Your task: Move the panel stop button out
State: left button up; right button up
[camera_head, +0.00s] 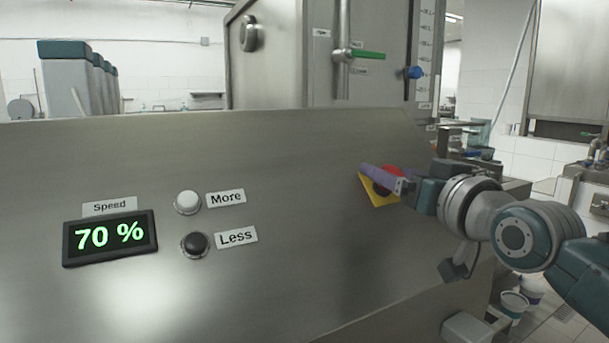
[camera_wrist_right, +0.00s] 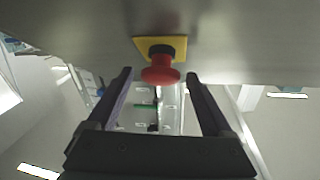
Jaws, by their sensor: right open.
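The panel stop button is a red mushroom knob on a yellow plate, on the right part of the steel panel. In the head view, the red stop button (camera_head: 391,171) and its yellow plate (camera_head: 378,199) are partly covered by my right gripper (camera_head: 378,180). In the right wrist view, the red stop button (camera_wrist_right: 160,70) stands out from the yellow plate (camera_wrist_right: 148,41) on a dark collar. My right gripper (camera_wrist_right: 158,76) is open there, its two fingers on either side of the red knob with gaps visible. My left gripper is not in view.
The steel panel (camera_head: 300,240) carries a display reading 70 % (camera_head: 110,237), a white More button (camera_head: 188,202) and a black Less button (camera_head: 195,243). Behind stands a steel cabinet with a green-handled valve (camera_head: 368,54).

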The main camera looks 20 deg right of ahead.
jog(key=s, duration=0.9)
jog(key=shift+s+a, duration=0.15)
jog(key=shift+a, duration=0.25)
jog(key=s+a+f+n+g+y+p, duration=0.2)
jog(key=s+a+f+g, duration=0.2)
jog(key=a+f, duration=0.2)
jog(key=s+a+f+n+g+p, duration=0.1)
jog(key=s+a+f+g+p, duration=0.25)
jog(key=s, duration=0.65)
jog(key=s+a+f+n+g+p, duration=0.15)
jog(key=s+a+g, duration=0.25)
jog(key=s+g, duration=0.4)
notch_tip(320, 180, up, 36)
jog(key=t+p, duration=0.1)
jog(key=p, duration=3.4)
jog(key=shift+s+d, duration=0.3)
jog(key=shift+s, duration=0.05)
